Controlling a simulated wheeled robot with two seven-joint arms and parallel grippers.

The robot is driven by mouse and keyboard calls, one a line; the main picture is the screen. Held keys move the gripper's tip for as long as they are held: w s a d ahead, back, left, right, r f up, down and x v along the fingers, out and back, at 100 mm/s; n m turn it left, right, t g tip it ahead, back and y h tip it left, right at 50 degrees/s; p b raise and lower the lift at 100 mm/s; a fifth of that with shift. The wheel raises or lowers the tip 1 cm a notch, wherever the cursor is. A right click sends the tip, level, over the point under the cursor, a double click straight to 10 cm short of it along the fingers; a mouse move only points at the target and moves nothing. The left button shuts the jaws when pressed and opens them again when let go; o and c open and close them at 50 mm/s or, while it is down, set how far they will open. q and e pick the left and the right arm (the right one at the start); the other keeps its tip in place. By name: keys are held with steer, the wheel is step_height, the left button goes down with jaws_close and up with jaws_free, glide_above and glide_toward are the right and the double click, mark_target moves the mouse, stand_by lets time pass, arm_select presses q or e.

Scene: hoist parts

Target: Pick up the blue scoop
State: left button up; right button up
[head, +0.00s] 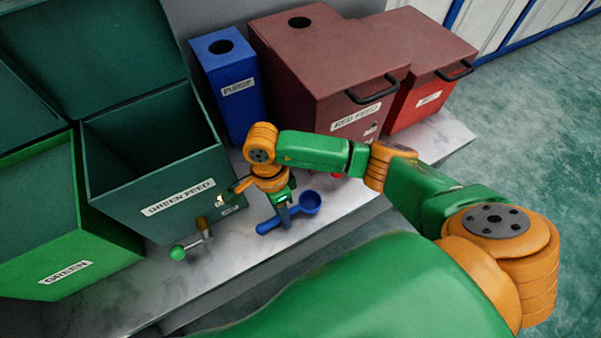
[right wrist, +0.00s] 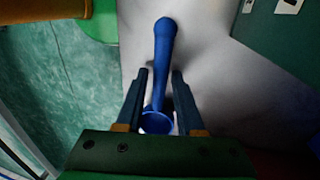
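The blue scoop (head: 290,213) lies on the pale marble-like counter, in front of the bins. Its round bowl is toward the right and its handle toward the left in the head view. In the right wrist view the scoop (right wrist: 162,55) runs up the picture, bowl near the gripper base. My right gripper (head: 284,212) is down at the scoop in the head view. In the right wrist view its two fingers (right wrist: 160,72) are apart, one on each side of the handle, with narrow gaps visible. My left gripper is not in view.
Behind stand a dark green bin marked GREEN FEED (head: 180,208), a blue PURGE box (head: 232,100), and a RED FEED bin (head: 320,70). A bright green bin (head: 75,262) is at left. A crank with a green knob (head: 178,253) juts out left of the scoop. The counter's front edge is close.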

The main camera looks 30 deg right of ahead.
jaws_close()
steer(key=shift+r, duration=0.1)
steer(key=shift+r, duration=0.2)
step_height(320, 180, up, 3)
steer(key=s+a+r+p, duration=0.2)
steer(key=s+r, duration=0.7)
steer(key=s, duration=0.4)
steer(key=shift+s+a+r+p, duration=0.25)
steer(key=shift+s+p, duration=0.15)
